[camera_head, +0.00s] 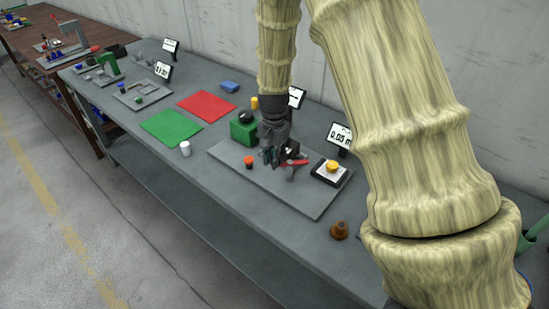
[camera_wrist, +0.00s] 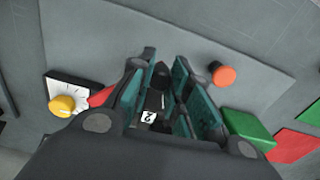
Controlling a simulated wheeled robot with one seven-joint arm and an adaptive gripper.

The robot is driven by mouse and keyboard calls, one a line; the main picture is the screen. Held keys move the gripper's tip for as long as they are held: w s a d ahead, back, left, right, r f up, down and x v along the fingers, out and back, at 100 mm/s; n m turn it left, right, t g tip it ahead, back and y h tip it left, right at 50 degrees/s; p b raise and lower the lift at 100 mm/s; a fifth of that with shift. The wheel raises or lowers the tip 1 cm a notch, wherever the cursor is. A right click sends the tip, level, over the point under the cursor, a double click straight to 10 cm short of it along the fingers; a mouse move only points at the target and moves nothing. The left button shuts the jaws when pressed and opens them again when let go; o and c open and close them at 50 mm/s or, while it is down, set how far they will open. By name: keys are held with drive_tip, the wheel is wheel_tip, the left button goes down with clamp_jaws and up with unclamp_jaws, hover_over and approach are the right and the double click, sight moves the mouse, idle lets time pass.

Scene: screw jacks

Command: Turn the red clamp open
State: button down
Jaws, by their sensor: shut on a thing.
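The red clamp (camera_head: 294,163) is on the grey plate (camera_head: 235,160) on the workbench, with its red part sticking out to the right of my gripper (camera_head: 275,158). In the wrist view, the red part (camera_wrist: 101,97) shows just left of my gripper (camera_wrist: 163,70). My gripper points down at the plate and is shut on the clamp. A dark piece shows between the teal finger pads. The fingers hide most of the clamp, so its exact grip point and angle cannot be told.
A brown cone (camera_head: 339,231) stands near the front edge. Small displays stand behind.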

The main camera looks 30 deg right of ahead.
drive_tip(key=shift+w+r+m, duration=0.1)
drive_tip(key=shift+w+m, duration=0.05)
drive_tip(key=shift+m, duration=0.15)
idle(0.4)
drive_tip(key=c, duration=1.3)
unclamp_jaws()
wheel_tip(320, 180, up, 12)
drive_tip(key=shift+d, duration=0.1)
